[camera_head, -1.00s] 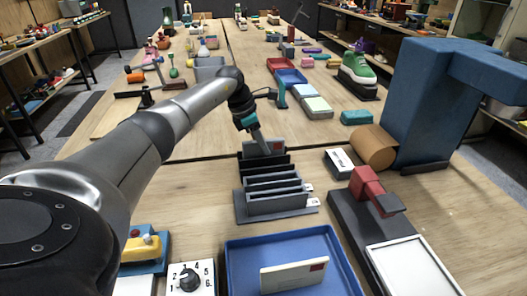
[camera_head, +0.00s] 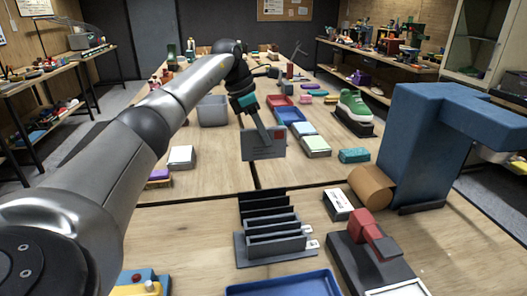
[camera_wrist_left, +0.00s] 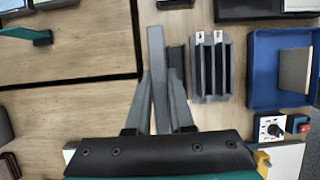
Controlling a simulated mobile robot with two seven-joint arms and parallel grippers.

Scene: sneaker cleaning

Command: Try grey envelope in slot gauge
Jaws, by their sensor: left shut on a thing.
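My left gripper (camera_head: 258,118) is shut on a grey envelope (camera_head: 263,145) with a small red mark. It holds the envelope upright, in the air beyond the dark grey slot gauge (camera_head: 275,248). The two are apart in the picture. In the left wrist view the envelope (camera_wrist_left: 158,75) shows edge-on between the fingers of the gripper (camera_wrist_left: 158,105). The slot gauge (camera_wrist_left: 211,96) lies just right of it there, with two white labels at one end. I see no envelope in the gauge's slots. My right gripper is out of view.
A brown roll (camera_head: 372,188) and large blue stand (camera_head: 420,140) are at the right.

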